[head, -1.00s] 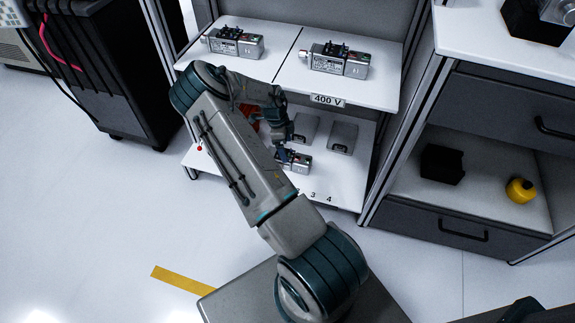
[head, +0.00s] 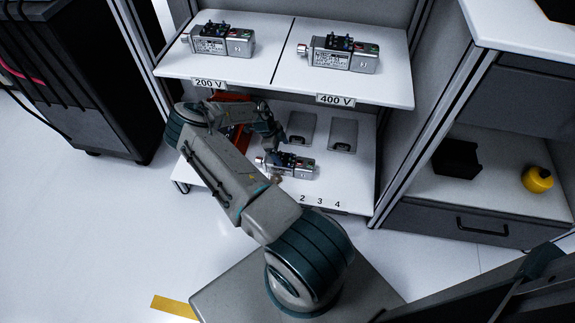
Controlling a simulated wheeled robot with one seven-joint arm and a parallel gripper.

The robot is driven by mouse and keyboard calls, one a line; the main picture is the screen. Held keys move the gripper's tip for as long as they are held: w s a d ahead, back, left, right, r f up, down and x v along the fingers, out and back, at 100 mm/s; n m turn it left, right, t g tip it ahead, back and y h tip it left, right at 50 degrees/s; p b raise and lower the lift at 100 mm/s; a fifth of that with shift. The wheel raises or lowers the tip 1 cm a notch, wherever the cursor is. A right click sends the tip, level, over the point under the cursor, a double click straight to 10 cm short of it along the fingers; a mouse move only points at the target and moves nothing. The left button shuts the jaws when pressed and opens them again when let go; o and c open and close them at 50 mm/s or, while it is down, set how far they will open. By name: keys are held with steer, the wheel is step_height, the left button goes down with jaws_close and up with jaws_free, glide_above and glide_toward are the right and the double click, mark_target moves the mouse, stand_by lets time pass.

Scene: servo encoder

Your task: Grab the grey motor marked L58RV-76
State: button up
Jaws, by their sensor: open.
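Three similar grey motors with dark fittings on top are in the head view. One stands on the upper shelf at left (head: 240,44), above the 200 V label. Another stands on the upper shelf at right (head: 364,61), above the 400 V label. The third lies on the lower shelf (head: 301,168). Their printed markings are too small to read, so I cannot tell which is L58RV-76. My gripper (head: 277,149) is open and points down at the lower-shelf motor, at its left-middle part. Whether the fingers touch it I cannot tell.
The upper shelf board (head: 275,83) overhangs the lower shelf (head: 347,188). Two grey recessed plates (head: 343,133) lie behind the lower motor. An orange object (head: 236,136) is partly hidden by my arm. A drawer cabinet (head: 425,230) stands at right.

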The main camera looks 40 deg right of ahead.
mark_target(288, 160)
steer(key=b+x, duration=0.2)
steer(key=x, duration=0.7)
steer(key=shift+s+d+f, duration=0.1)
steer(key=shift+s+f, duration=0.05)
steer(key=shift+f, duration=0.1)
jaws_close()
steer(key=shift+r, duration=0.1)
